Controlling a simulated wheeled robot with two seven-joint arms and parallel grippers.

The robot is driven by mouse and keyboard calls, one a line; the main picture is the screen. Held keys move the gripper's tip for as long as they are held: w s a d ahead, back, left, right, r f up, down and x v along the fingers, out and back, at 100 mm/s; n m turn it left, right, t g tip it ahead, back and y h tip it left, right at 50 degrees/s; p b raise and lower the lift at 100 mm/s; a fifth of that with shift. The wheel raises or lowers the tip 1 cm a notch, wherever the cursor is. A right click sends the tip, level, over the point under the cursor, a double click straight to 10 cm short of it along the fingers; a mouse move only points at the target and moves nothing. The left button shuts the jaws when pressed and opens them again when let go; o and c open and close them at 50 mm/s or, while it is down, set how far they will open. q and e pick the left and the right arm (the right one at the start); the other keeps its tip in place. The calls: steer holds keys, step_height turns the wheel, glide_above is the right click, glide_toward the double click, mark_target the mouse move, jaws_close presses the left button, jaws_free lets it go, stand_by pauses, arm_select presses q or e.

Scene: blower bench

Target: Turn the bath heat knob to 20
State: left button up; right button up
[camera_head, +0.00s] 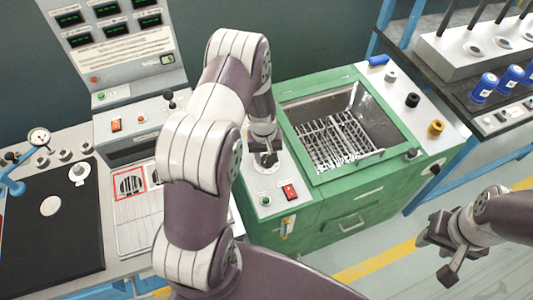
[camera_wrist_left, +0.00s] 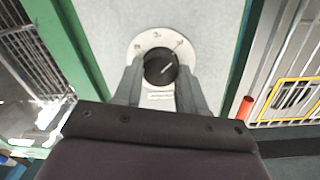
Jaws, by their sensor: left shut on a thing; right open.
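The bath heat knob (camera_wrist_left: 160,67) is black and round with a white pointer line, on a white dial plate (camera_wrist_left: 142,42) with printed marks. The line slants to the upper right in the left wrist view; the numbers are too small to read surely. My left gripper (camera_head: 265,160) is over the light panel left of the green bath (camera_head: 360,208). In the left wrist view its fingers (camera_wrist_left: 159,75) are on both sides of the knob, shut on it. In the head view the knob is hidden by this gripper. My right gripper (camera_head: 447,252) is open and empty at the lower right.
A red switch (camera_head: 290,192) and a green button (camera_head: 265,201) are on the panel close in front of my left gripper. A wire rack (camera_head: 332,142) is in the bath. A control console (camera_head: 130,125) stands to the left. Blue-capped items (camera_head: 484,86) stand on the right bench.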

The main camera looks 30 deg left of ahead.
mark_target(264, 158)
arm_select(q)
steer(key=shift+n, duration=0.5)
steer(key=o, duration=1.1)
steer(key=shift+c, duration=0.2)
steer(key=shift+r, duration=0.1)
step_height(264, 158, up, 12)
steer(key=b, duration=0.1)
steer(key=shift+s+a+r, duration=0.2)
steer(key=shift+a+r, duration=0.05)
